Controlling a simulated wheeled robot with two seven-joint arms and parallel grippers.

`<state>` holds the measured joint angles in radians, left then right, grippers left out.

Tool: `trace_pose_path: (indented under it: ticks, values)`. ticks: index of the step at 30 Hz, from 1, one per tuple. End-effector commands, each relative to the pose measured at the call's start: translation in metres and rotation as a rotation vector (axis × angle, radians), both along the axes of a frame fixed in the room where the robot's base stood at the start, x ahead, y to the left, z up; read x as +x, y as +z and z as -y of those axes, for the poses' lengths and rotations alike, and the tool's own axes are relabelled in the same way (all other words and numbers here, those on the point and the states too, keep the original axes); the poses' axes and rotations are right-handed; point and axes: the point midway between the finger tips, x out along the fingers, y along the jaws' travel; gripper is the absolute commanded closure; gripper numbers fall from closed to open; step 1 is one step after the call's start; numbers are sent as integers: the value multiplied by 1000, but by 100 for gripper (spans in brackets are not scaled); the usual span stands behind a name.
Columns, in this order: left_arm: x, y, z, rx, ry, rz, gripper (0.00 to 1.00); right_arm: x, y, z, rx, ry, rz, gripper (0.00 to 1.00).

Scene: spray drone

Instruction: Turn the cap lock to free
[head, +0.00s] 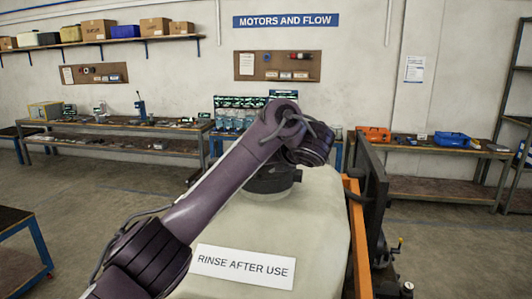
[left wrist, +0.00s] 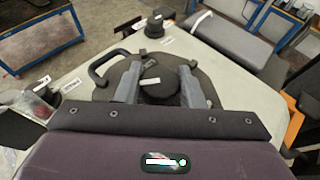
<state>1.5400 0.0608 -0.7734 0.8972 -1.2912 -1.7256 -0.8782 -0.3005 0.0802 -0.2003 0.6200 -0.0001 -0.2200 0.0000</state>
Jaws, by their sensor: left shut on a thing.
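The cap lock (left wrist: 157,90) is a round dark knob with a small white mark, in the middle of a wide black lid. The lid (head: 268,184) sits on top of a pale tank (head: 312,215) in the head view. In the left wrist view, my left gripper (left wrist: 160,70) has one grey finger on each side of the knob and is shut on it. In the head view my left arm reaches over the tank from the lower left, and its wrist hides the knob and fingers. My right gripper is in neither view.
A black looped handle (left wrist: 102,66) stands at the lid's left side. A smaller black cap (left wrist: 155,28) sits farther off on the pale surface. An orange frame bar (head: 358,240) runs along the tank's right side. Workbenches (head: 110,143) line the back wall, beyond open floor.

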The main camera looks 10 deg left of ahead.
Motion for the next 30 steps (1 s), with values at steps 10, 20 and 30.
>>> trace_pose_path:
  ticks: [10, 20, 30]
  values:
    - [0, 0, -1, 1, 5, -1, 88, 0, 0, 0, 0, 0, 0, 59]
    - [0, 0, -1, 0, 3, 0, 43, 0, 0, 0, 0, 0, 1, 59]
    - [-7, 1, 9, -3, -1, 0, 43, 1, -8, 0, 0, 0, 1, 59]
